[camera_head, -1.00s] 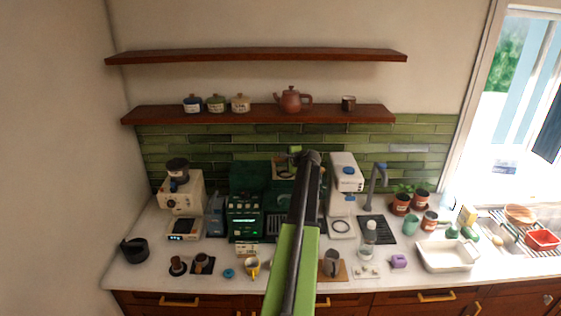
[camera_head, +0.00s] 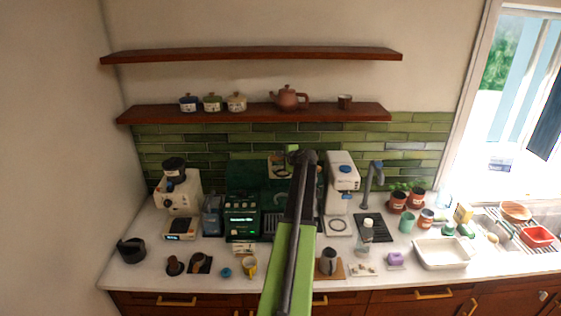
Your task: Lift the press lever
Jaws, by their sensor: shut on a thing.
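My gripper (camera_head: 300,155) is at the far end of my dark arm link, in front of the green tiled wall and above the dark green machine (camera_head: 243,205). It is small and partly hidden by my wrist. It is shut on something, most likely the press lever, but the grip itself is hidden. I cannot make out the lever's shape or angle. My arm also covers the right part of the green machine. A white machine (camera_head: 341,182) with blue parts stands just right of my arm.
A cream grinder (camera_head: 178,190) stands at the left. A grey tap (camera_head: 374,178), plant pots (camera_head: 397,202) and a white basin (camera_head: 440,253) are at the right. Cups and small tools line the counter front. The lower shelf (camera_head: 260,114) hangs above my gripper.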

